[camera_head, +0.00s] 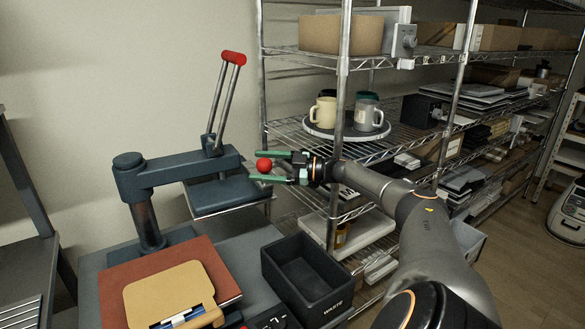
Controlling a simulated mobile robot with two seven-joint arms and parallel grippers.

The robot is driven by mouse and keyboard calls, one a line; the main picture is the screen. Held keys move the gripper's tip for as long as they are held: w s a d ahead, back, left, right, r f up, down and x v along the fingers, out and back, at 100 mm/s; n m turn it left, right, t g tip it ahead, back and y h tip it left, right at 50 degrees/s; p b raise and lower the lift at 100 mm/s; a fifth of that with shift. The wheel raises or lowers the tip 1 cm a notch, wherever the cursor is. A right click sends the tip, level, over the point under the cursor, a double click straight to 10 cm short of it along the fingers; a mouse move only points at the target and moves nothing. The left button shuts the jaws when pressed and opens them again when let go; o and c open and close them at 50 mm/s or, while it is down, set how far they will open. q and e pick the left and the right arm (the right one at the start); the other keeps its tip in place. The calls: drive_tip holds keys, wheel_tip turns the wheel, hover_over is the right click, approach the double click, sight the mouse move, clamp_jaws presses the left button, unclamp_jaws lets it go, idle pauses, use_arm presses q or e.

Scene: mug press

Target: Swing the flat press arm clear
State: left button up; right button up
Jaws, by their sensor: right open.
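The flat press arm (190,167) is dark blue-grey and reaches right from its post (147,222). A flat dark plate (228,194) hangs under it, to the back right of the press bed rather than over it. A lever with a red grip (233,58) stands up from the arm, and a red ball knob (264,165) sits at the arm's right end. My right gripper (267,167) has its green fingers open, one above and one below the knob. Contact cannot be told. My left gripper is not in view.
The reddish-brown press bed (225,274) carries a tan board (165,288). A wire shelf (290,133) behind my right arm holds mugs (366,113) on a round tray. A grey table (30,262) is at left.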

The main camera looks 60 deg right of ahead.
use_arm(q)
drive_tip(key=p, duration=0.1)
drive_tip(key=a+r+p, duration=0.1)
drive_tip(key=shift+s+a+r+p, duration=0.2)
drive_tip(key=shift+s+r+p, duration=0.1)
drive_tip(key=shift+p, duration=0.05)
use_arm(e)
drive_tip(key=v, duration=1)
drive_tip(key=shift+s, duration=0.2)
drive_tip(key=shift+d, duration=0.1)
